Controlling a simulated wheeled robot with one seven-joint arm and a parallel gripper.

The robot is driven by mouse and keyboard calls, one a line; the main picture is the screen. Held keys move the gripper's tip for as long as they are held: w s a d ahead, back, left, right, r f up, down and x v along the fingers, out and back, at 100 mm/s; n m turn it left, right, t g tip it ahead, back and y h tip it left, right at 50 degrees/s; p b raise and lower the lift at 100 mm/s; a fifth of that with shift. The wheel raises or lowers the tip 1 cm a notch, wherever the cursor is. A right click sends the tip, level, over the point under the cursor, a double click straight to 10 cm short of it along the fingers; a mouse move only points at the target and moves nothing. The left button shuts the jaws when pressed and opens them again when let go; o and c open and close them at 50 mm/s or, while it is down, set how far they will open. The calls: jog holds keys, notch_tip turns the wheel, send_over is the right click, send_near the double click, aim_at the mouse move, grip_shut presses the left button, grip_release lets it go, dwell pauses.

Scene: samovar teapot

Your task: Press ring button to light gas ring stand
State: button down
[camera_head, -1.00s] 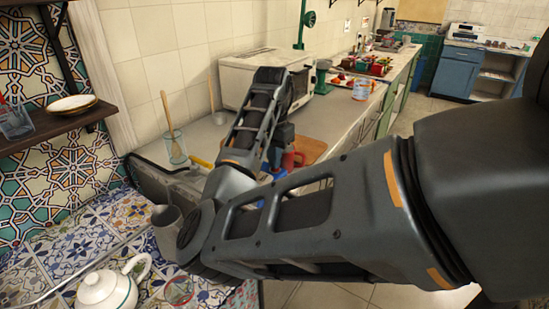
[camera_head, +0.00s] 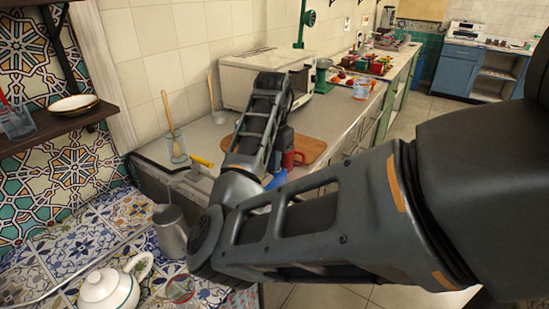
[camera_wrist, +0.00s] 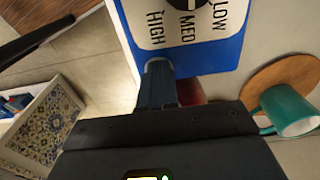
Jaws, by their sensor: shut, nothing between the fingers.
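The wrist view shows a white panel in a blue frame (camera_wrist: 222,58), printed HIGH, MED and LOW, with part of a black knob (camera_wrist: 186,4) at the top edge. I take it for the front of the gas ring stand. A blue part (camera_head: 277,179) shows in the head view beside my arm. My gripper (camera_wrist: 158,68) is shut and empty, its fingertips overlapping the panel's lower edge near HIGH. I cannot tell whether they touch it. In the head view my gripper is hidden behind my arm.
A red mug (camera_head: 293,159) and a round wooden board (camera_head: 312,146) are near my forearm. A teal mug (camera_wrist: 288,112) shows in the wrist view. A white teapot (camera_head: 107,290), a metal jug (camera_head: 171,238) and a glass (camera_head: 180,289) stand on the tiled surface.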

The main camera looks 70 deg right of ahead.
notch_tip(320, 180, up, 14)
jog(key=p, duration=0.3)
jog(key=shift+a+p, duration=0.25)
jog(key=shift+p, duration=0.05)
jog(key=shift+w+f, duration=0.1)
jog(key=s+d+f+n+h, duration=0.5)
jog(key=d+n+h, duration=0.1)
jog(key=h, duration=0.4)
jog(key=a+f+n+t+y, duration=0.1)
jog(key=a+f+n+t, duration=0.3)
jog(key=a, duration=0.4)
jog(key=s+a+f+n+t+y, duration=0.1)
jog(key=a+n+t, duration=0.35)
jog(key=a, duration=0.35)
jog(key=a+f+n+t+y, duration=0.1)
jog(key=a+f+n+t, duration=0.25)
jog(key=a+n, duration=0.35)
jog(key=s+a+r+t+y, duration=0.1)
jog(key=s+a+r+y, duration=0.2)
jog(key=s+a, duration=0.5)
jog(key=s+a+r+t+y, duration=0.2)
jog(key=s+a+r+y, duration=0.2)
jog(key=s+a, duration=0.5)
jog(key=a+m, duration=0.1)
jog(key=a, duration=0.5)
